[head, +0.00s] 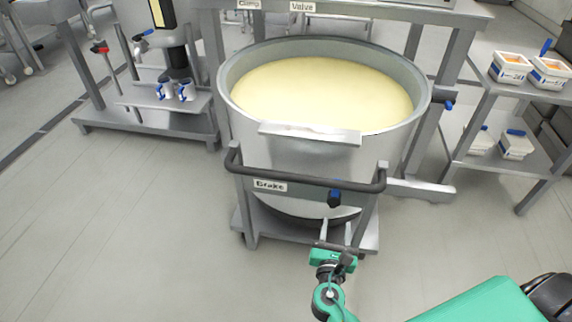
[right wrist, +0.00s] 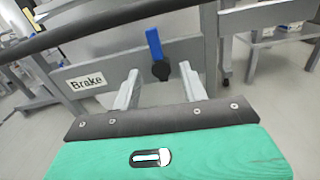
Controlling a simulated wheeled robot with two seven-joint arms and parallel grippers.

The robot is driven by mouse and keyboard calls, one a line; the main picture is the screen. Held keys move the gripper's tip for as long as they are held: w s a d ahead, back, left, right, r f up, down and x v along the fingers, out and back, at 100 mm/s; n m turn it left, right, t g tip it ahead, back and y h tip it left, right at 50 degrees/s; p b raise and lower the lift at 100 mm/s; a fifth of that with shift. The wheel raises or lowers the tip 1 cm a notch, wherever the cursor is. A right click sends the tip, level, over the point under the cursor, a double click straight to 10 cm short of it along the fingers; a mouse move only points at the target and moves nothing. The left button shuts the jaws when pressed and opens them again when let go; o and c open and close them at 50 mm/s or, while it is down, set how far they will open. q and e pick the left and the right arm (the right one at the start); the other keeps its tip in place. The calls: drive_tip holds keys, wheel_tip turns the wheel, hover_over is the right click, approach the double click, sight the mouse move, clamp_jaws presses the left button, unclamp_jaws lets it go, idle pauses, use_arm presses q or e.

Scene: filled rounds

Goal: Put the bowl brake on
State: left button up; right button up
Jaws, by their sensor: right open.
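The large steel bowl (head: 240,105), full of pale yellow dough or batter, stands on a wheeled frame with a dark push bar (head: 300,181). The brake lever (head: 335,188) sits on the frame's front plate, right of the "Brake" label (head: 270,185). In the right wrist view the brake lever (right wrist: 155,45) has a blue handle pointing up from a black hub. My right gripper (head: 337,232) is open and empty, in front of and below the lever. In the right wrist view its fingers (right wrist: 160,84) point towards the hub from either side, apart from it. My left gripper is not in view.
The push bar crosses above the right gripper. A machine with "Clamp" and "Valve" labels (head: 302,6) stands behind the bowl. A shelf (head: 497,85) with white tubs is at right, a steel stand (head: 150,118) at left. The floor at front left is clear.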

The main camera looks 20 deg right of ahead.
sight(336, 190)
drive_tip(key=shift+n, duration=0.3)
drive_tip(key=x, duration=0.9)
drive_tip(key=a+p+x, duration=0.1)
drive_tip(key=x, duration=0.3)
drive_tip(key=shift+w+d+r, duration=0.15)
drive_tip(key=shift+w, duration=0.25)
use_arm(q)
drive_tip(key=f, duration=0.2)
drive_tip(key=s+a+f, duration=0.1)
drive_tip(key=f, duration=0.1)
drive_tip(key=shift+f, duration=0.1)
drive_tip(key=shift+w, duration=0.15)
use_arm(e)
clamp_jaws()
